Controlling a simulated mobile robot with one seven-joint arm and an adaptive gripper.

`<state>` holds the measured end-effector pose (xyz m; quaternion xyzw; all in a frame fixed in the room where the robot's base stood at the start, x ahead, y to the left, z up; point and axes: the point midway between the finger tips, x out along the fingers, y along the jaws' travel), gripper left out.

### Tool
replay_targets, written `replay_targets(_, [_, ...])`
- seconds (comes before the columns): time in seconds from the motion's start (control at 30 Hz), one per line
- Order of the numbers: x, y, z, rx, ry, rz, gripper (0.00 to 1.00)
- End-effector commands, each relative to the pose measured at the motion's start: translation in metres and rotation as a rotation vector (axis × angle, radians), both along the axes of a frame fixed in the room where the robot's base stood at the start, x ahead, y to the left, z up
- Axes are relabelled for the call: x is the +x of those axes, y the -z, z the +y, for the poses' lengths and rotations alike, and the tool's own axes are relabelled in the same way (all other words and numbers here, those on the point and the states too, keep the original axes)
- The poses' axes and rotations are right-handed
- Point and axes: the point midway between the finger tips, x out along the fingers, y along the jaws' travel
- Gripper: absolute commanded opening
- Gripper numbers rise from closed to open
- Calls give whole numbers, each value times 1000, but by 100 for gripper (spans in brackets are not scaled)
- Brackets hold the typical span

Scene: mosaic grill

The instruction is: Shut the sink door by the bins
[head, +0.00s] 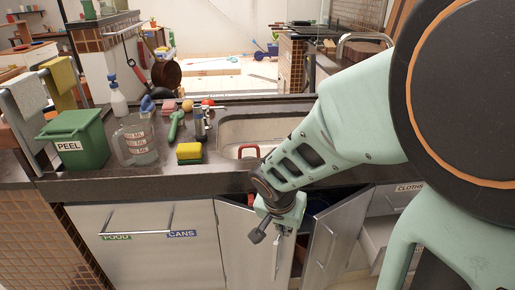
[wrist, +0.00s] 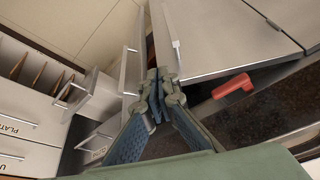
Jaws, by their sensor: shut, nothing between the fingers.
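The sink cabinet under the counter has two doors. The left one, by the bins (head: 245,245), stands ajar, its free edge swung outward. The right one (head: 338,232) stands open, and a dark gap shows between them. In the wrist view the bin-side door (wrist: 222,35) is the broad panel, and the other (wrist: 134,50) is seen nearly edge-on with its bar handle. My gripper (head: 268,228) is shut and empty, in front of the gap near the doors' upper edges. In the wrist view its fingertips (wrist: 158,82) are close to the bin-side door's edge; I cannot tell if they touch.
The bin front (head: 150,240), labelled FOOD and CANS, is left of the doors. A partly open drawer (head: 375,240) is at the right. The counter above holds a green PEEL bin (head: 75,140), a jug (head: 135,142), a sponge (head: 189,152) and the sink (head: 270,130).

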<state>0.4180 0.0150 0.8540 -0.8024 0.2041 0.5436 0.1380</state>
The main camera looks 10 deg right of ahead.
Motion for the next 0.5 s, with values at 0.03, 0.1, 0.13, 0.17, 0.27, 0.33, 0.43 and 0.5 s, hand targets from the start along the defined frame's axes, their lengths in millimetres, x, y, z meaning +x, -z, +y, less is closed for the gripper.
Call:
replay_targets(0.03, [3,14,-3,-2,1,5,0])
replay_targets(0.1, [8,29,-5,0,1,6,0])
replay_targets(0.13, [10,35,-7,-1,1,5,0])
replay_targets(0.17, [12,42,-7,-1,1,5,0])
replay_targets(0.27, [20,62,-11,0,1,4,0])
replay_targets(0.33, [24,75,-14,-1,0,4,0])
replay_targets(0.43, [39,67,-21,1,4,-1,0])
replay_targets(0.5, [46,67,-25,1,2,0,0])
